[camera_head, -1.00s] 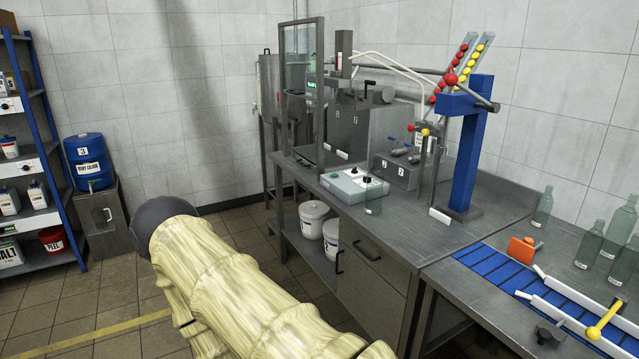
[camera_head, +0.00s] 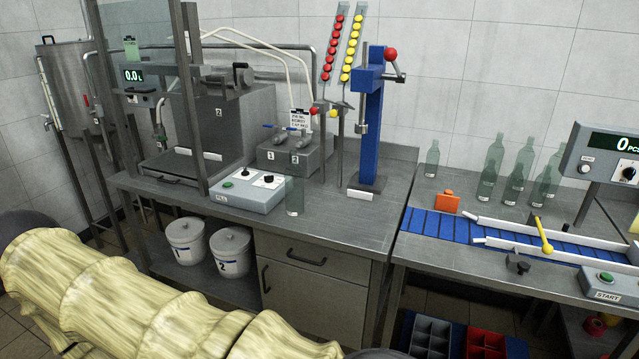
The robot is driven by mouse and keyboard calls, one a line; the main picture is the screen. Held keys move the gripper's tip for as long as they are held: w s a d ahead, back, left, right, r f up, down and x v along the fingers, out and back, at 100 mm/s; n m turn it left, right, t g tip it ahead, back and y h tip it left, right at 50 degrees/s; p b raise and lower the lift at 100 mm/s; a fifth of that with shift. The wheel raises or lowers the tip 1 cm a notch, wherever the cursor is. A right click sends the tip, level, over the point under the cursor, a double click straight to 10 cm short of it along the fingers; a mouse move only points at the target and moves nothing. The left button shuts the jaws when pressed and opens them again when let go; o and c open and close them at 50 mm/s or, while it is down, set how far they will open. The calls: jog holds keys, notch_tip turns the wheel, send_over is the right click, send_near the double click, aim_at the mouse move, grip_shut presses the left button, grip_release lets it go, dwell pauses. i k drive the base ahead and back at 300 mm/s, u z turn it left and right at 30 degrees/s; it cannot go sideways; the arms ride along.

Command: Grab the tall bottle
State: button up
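Several clear greenish bottles stand upright at the back right of the conveyor bench. One bottle (camera_head: 432,158) is apart on the left of the group. Others, such as a front bottle (camera_head: 486,186) and a front right bottle (camera_head: 540,188), stand close together and overlap. Another clear bottle or glass (camera_head: 294,197) stands alone on the left bench, beside the grey control box. I cannot tell for sure which is the tall bottle. My arm, in a pale yellow cover, crosses the lower left. My gripper is not in view.
The conveyor (camera_head: 470,229) with white guide rails runs in front of the bottles. A blue capping stand (camera_head: 370,125) rises on the left bench (camera_head: 345,228). A counter display (camera_head: 605,150) stands at right.

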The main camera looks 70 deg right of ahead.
aim_at(294, 173)
jog(key=z, duration=1)
jog(key=i, duration=1.05)
jog(key=z, duration=1)
